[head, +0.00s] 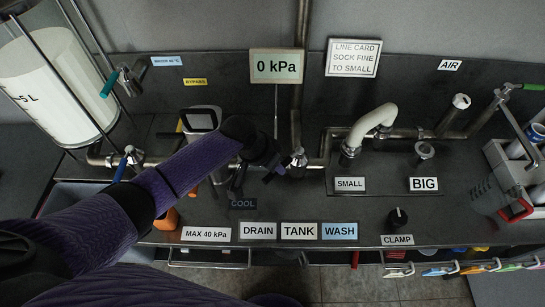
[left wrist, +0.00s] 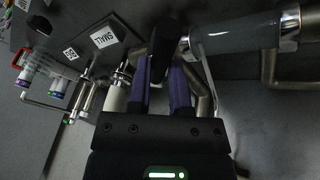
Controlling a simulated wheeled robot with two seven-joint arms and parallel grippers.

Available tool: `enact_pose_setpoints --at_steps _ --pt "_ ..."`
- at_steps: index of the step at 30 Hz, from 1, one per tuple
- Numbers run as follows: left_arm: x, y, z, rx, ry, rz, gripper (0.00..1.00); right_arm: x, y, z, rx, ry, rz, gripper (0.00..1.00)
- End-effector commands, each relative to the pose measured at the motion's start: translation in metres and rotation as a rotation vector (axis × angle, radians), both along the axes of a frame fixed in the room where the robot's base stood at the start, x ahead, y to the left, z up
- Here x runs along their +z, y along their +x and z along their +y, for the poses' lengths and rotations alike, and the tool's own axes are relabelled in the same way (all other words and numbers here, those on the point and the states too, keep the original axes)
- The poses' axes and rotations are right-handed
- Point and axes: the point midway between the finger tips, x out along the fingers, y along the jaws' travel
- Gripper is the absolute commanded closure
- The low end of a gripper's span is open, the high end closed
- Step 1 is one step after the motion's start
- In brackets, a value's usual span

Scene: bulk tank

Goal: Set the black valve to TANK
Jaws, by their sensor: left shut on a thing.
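The black valve's black handle (left wrist: 165,48) lies between the two purple fingers of my left gripper (left wrist: 161,85) in the left wrist view, and the gripper is shut on it. In the head view my left gripper (head: 268,170) reaches over the bench beside the steel valve body (head: 297,167) and hides most of the handle, so I cannot tell its exact direction. The labels DRAIN (head: 258,230), TANK (head: 299,231) and WASH (head: 340,231) stand in a row on the bench's front edge, below the valve in the picture. My right gripper is not in view.
A 0 kPa display (head: 277,66) stands behind the valve. A white curved hose (head: 372,122) sits on the SMALL port to the right. A black CLAMP knob (head: 397,217) is at the front right. A blue-handled valve (head: 124,164) and a clear tank (head: 55,85) are at the left.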

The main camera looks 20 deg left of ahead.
Motion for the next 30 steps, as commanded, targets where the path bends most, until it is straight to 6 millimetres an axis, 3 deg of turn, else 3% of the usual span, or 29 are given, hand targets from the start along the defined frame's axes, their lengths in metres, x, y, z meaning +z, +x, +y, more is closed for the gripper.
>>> enact_pose_setpoints --at_steps 3,12,30 --pt "0.008 -0.005 -0.008 0.086 -0.003 0.003 1.0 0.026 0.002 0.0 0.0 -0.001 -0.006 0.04" --pt "0.006 -0.011 -0.031 0.356 -0.005 0.003 1.0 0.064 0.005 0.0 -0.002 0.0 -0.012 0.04" --pt "0.001 -0.01 -0.06 0.713 -0.005 0.001 1.0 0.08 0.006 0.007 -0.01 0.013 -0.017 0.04"
